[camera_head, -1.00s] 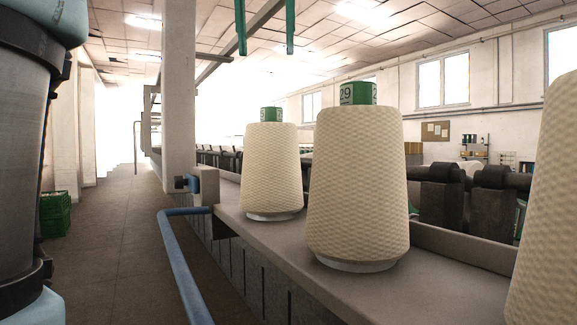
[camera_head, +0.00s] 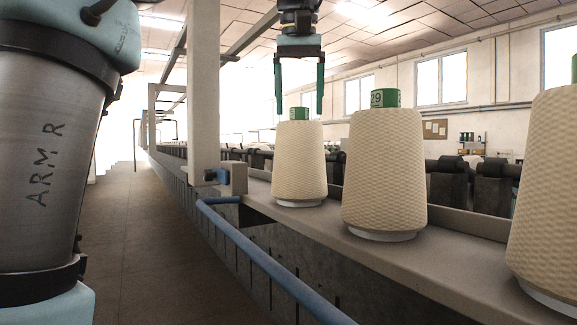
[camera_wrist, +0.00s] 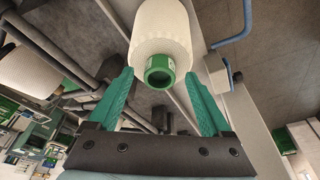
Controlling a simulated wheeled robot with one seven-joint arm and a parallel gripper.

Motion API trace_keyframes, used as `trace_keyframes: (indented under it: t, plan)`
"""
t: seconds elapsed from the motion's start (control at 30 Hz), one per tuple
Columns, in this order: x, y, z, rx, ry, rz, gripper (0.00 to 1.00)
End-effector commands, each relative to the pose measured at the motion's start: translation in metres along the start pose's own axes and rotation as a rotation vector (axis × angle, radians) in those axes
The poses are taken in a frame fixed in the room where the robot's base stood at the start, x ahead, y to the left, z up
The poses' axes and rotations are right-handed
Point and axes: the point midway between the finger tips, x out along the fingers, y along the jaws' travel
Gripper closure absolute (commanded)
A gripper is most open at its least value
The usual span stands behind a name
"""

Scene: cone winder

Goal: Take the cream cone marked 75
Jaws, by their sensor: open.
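Three cream cones with green caps stand upright in a row on the machine's ledge (camera_head: 390,258). The far cone (camera_head: 299,165) has a cap whose number I cannot read. The middle cone (camera_head: 383,170) is marked 29. The near cone (camera_head: 548,190) is cut off by the right edge, its number not visible. My gripper (camera_head: 299,112) points down, open and empty, with its fingertips around the far cone's cap in the head view. In the wrist view a cone (camera_wrist: 160,30) shows its green cap between the fingertips of my gripper (camera_wrist: 158,73); its label is too small to read.
A blue rail (camera_head: 260,258) runs along the ledge's aisle side. A white post (camera_head: 204,90) with a bracket stands left of the far cone. Dark machine parts (camera_head: 470,185) line the ledge's back. The aisle floor (camera_head: 140,240) at left is clear.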

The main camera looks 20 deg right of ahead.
Motion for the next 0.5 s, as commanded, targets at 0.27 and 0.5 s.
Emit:
trace_keyframes:
  t: [0.27,0.5]
  plan:
    - [0.0078,0.0027,-0.0016,-0.001,-0.001,-0.001,0.17]
    - [0.0076,0.0025,-0.0016,-0.001,-0.001,-0.001,0.40]
